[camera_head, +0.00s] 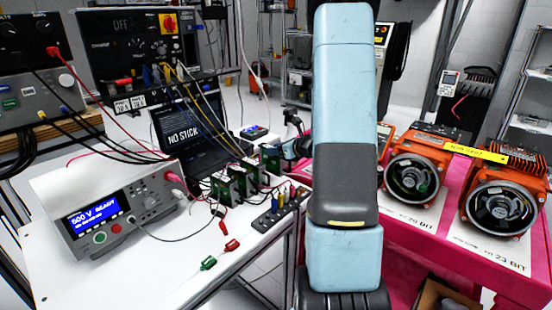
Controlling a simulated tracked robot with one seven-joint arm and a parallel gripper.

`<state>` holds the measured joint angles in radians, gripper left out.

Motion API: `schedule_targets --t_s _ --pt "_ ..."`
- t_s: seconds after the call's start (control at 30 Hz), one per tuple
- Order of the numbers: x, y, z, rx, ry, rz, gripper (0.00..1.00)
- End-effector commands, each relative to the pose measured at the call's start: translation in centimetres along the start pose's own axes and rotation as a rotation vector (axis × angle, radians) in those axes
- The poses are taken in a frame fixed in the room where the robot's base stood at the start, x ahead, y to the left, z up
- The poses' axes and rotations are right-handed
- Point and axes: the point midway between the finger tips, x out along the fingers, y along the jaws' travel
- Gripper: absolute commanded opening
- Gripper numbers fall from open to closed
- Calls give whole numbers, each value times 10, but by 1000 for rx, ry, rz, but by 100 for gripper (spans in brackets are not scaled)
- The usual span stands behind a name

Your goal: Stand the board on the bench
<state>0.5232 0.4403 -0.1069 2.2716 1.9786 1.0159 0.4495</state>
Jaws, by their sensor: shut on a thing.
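A green circuit board (269,158) is upright near the back right part of the white bench (150,268). My gripper (284,151) is shut on this board from its right side. The fingertips are small and partly hidden behind my blue and grey arm, which fills the middle of the view. Whether the board's lower edge touches the bench, I cannot tell. Two more green boards, one in front (226,189) and one behind it (245,178), stand upright on the bench to the left of the held board.
A white meter reading "500 V READY" (100,212) is on the bench. A laptop (185,128), a dark socket strip (279,208) and loose leads surround the boards. Orange motors (415,177) stand on a pink-sided table at right.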

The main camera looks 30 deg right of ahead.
Motion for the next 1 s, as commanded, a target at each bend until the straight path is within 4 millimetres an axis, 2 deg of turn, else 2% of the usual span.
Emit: schedule_targets --t_s 0.17,0.4,0.77,0.8,1.0 --pt "8 -4 -5 0 0 0 0" --pt "18 -3 -31 1 0 0 0" --pt "19 -3 -34 -1 -1 0 0" --pt "19 -3 -34 -1 0 0 44" --pt "19 -2 -34 -1 0 0 63"
